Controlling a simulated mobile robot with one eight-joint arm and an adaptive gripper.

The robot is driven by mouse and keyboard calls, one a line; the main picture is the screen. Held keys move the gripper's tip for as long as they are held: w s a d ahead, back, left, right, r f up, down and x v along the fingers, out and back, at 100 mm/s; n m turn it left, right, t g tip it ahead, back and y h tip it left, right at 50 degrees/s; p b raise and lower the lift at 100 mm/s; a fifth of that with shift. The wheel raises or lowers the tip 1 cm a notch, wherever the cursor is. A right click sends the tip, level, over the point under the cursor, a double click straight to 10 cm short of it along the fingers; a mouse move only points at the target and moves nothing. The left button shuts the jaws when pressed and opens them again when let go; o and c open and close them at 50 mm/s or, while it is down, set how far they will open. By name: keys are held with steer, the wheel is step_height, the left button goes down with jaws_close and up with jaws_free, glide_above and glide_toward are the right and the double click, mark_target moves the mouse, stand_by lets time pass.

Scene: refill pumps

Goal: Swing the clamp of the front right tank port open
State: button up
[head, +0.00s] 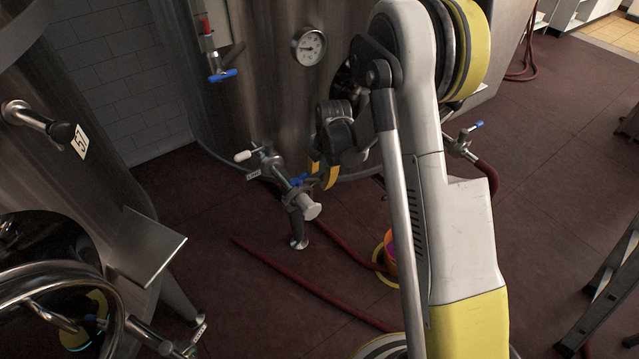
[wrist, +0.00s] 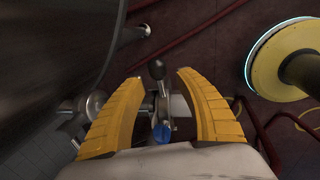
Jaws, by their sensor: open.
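In the head view a steel port fitting (head: 290,190) with a blue handle (head: 298,181) and a pale end cap (head: 312,210) stands out from the tank's lower front. My gripper (head: 322,178) is right beside it, its yellow fingers pointing down. In the wrist view my gripper (wrist: 157,78) is open, one finger on each side of a dark-knobbed lever (wrist: 156,69) on a metal fitting (wrist: 163,105). A blue part (wrist: 162,133) shows nearer my palm. I see no clear contact with the lever. The clamp's exact position is hard to make out.
The tank wall (head: 265,100) with a gauge (head: 309,46) rises behind the port. Another valve (head: 460,146) with a red hose (head: 489,180) is at right. A second hose (head: 310,285) lies on the dark floor. Another vessel with a shelf (head: 147,245) stands at left.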

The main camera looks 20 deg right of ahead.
steer(key=shift+w+f, duration=0.15)
steer(key=shift+f, duration=0.8)
jaws_close()
steer(key=shift+w+r, duration=0.1)
